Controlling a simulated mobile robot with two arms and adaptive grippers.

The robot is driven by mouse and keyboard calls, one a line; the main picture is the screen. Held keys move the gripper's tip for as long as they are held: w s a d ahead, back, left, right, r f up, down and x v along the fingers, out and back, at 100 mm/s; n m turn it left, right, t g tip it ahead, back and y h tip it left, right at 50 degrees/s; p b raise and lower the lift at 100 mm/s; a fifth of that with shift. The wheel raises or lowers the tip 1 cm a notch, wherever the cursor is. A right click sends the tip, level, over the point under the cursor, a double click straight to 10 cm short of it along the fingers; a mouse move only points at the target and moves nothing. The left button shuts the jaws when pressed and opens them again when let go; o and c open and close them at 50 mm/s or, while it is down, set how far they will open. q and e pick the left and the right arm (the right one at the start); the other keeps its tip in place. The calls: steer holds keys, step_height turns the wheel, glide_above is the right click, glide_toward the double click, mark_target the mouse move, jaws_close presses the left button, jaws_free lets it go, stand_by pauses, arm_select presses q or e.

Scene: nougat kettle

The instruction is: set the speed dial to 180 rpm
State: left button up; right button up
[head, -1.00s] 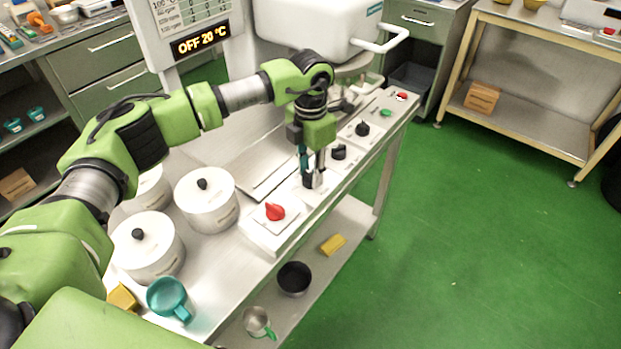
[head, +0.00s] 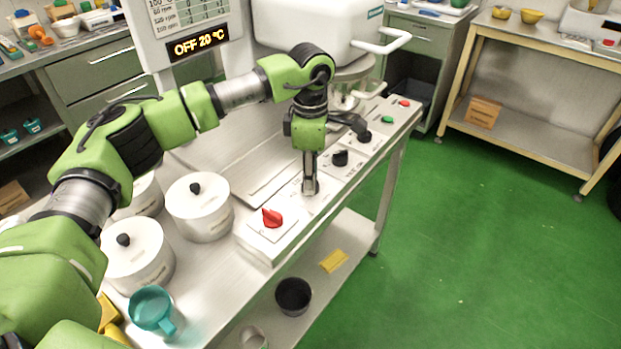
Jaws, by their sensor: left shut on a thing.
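My left gripper (head: 310,188) points down at the control panel (head: 282,236) on the table's front edge. It is shut on a dial there, between the red knob and the nearer black knob. The fingers hide nearly all of this dial, so its pointer and setting cannot be read. The red knob (head: 271,218) is at the panel's near end. One black knob (head: 340,158) is just right of the gripper, and another (head: 364,136) is farther along. The panel's print is too small to read. My right gripper is not in view.
The display (head: 200,44) reads OFF 20 °C below a chart with rpm lines. The white kettle (head: 310,30) stands behind the panel. Lidded white pots (head: 200,215) and a teal cup (head: 152,308) are at left. Green (head: 387,119) and red (head: 404,103) buttons are at the far end.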

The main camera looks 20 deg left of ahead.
arm_select(q)
steer(key=shift+m, duration=0.3)
steer(key=o, duration=1.1)
steer(key=shift+r, duration=0.1)
step_height(320, 180, up, 12)
steer(key=shift+f, duration=0.1)
